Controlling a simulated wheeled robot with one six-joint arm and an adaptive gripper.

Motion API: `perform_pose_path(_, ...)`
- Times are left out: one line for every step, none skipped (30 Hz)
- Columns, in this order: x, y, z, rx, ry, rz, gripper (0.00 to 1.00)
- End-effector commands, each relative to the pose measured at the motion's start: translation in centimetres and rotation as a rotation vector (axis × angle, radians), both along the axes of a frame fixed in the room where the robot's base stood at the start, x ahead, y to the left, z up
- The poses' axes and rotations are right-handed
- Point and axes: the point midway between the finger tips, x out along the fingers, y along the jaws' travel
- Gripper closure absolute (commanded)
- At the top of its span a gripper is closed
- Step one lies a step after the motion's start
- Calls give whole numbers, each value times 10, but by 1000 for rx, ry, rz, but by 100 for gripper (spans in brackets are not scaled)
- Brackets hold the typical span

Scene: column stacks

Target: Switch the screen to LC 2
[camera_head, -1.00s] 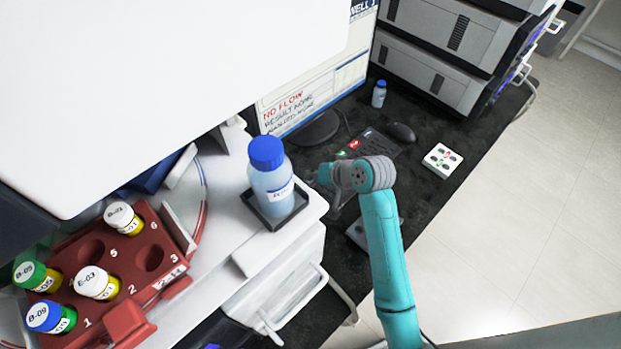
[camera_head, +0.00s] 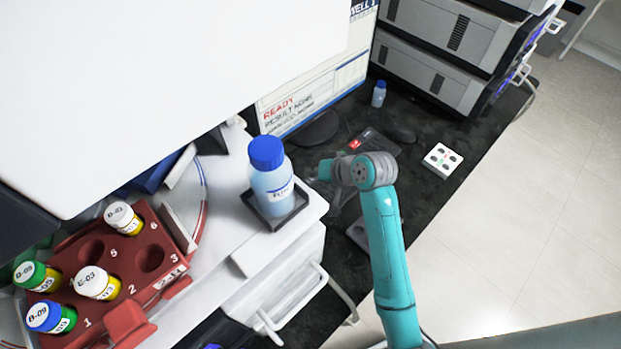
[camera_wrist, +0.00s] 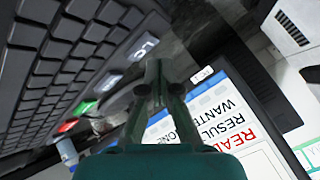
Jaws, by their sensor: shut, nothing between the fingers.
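The screen (camera_head: 310,95) stands at the back of the dark bench in the head view and reads READY, RESULT NONE; its lower line is blurred. It shows rotated in the wrist view (camera_wrist: 220,120). The keyboard (camera_head: 380,143) lies in front of it. In the wrist view, a grey key marked LC (camera_wrist: 143,46) lies close to my fingertips; its number is not readable. Another grey key (camera_wrist: 108,83), a green key (camera_wrist: 85,107) and a red key (camera_wrist: 67,125) run beside it. My gripper (camera_wrist: 158,72) is shut and empty over the keyboard's edge; contact cannot be told.
A blue-capped bottle (camera_head: 270,180) stands in a black tray left of my arm. A red rack (camera_head: 120,270) with capped vials is at the lower left.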

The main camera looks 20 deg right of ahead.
Motion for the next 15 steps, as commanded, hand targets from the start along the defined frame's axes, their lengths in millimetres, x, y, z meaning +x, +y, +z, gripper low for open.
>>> perform_pose_path(0,0,0,0,0,0,100)
perform_pose_path(0,0,0,0,0,0,100)
perform_pose_path(0,0,0,0,0,0,100)
perform_pose_path(0,0,0,0,0,0,100)
perform_pose_path(0,0,0,0,0,0,100)
perform_pose_path(0,0,0,0,0,0,100)
perform_pose_path(0,0,0,0,0,0,100)
perform_pose_path(0,0,1,0,0,0,100)
perform_pose_path(0,0,2,0,-1,-1,100)
perform_pose_path(0,0,3,0,-1,-1,100)
perform_pose_path(1,0,5,1,-2,-1,100)
perform_pose_path(1,0,8,0,-2,0,100)
perform_pose_path(1,0,11,0,-3,-1,100)
perform_pose_path(1,0,14,0,-3,-1,100)
perform_pose_path(1,0,17,1,-2,-1,100)
